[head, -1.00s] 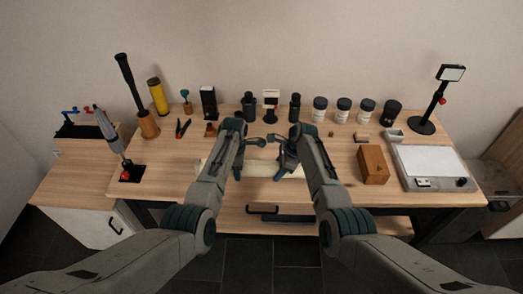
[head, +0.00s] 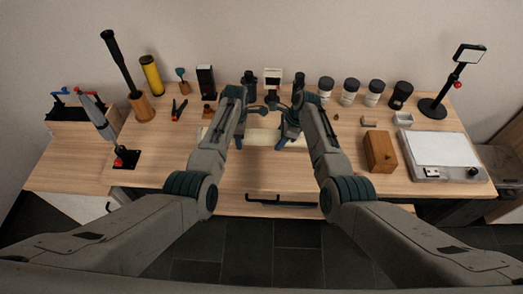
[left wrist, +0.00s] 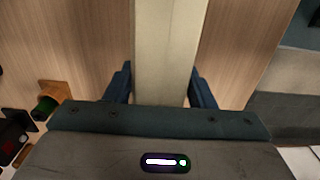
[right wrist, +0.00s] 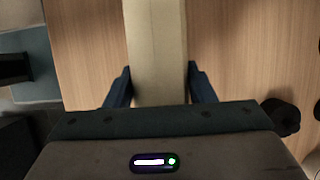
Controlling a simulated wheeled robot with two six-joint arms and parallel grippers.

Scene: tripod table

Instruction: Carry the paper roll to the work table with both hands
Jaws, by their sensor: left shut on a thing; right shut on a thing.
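The pale paper roll (head: 262,137) lies crosswise over the work table (head: 262,180), between my two grippers. It is partly hidden by my arms in the head view. My left gripper (head: 240,140) is shut on its left part; the left wrist view shows the roll (left wrist: 165,50) between the two blue fingers. My right gripper (head: 287,140) is shut on its right part; the right wrist view shows the roll (right wrist: 156,50) between the fingers. I cannot tell whether the roll touches the tabletop.
Several jars (head: 350,92) stand along the back. A wooden box (head: 380,152) and a white panel device (head: 440,150) sit at right, with a lamp stand (head: 450,80) behind. A tool in a black holder (head: 126,158) stands at left. The front tabletop is clear.

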